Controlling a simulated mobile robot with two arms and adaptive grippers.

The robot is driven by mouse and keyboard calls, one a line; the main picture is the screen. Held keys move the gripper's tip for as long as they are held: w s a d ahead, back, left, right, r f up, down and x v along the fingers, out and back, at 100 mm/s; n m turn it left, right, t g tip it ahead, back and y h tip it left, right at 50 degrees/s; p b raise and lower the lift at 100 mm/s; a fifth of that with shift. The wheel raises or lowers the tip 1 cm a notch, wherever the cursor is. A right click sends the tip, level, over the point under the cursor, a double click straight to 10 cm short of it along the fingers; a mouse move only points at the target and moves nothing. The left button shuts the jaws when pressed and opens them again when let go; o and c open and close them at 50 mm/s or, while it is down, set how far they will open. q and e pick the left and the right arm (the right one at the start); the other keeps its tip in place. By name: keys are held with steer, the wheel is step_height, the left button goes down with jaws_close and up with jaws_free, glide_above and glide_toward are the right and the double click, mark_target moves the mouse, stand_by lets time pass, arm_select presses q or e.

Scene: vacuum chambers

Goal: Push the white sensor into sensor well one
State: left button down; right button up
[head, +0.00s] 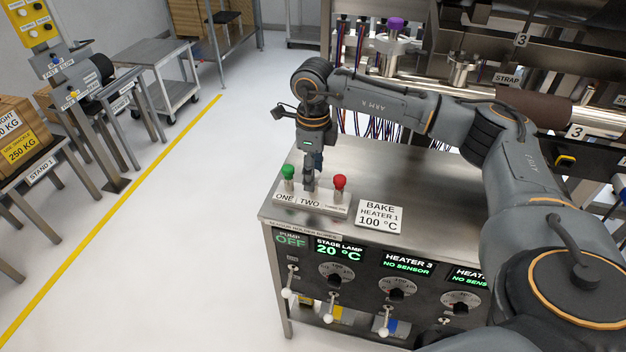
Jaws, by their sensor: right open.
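The pale sensor block (330,208) stands at the left front of a metal cabinet top, with labels ONE and TWO on its face. A green-capped piece (288,173) stands upright above the ONE label. A red-capped piece (340,182) stands at the right end, by a label too small to read. My right gripper (311,185) points down between these two, close above the TWO part of the block. It is open; whether it touches the block or anything between its fingers cannot be told. I cannot make out a white sensor. My left gripper is out of view.
A sign reading BAKE HEATER 1 100 °C (380,216) stands right of the block. The cabinet front (370,270) carries displays, dials and levers. The cabinet top (430,180) right of the sign is bare. Chamber pipes and cables (375,120) stand behind.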

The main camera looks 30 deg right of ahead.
steer(key=shift+c, duration=0.2)
stand_by(0.5)
jaws_close()
steer(key=shift+r, duration=0.2)
steer(key=shift+r+p, duration=1.9)
steer(key=shift+r, duration=0.95)
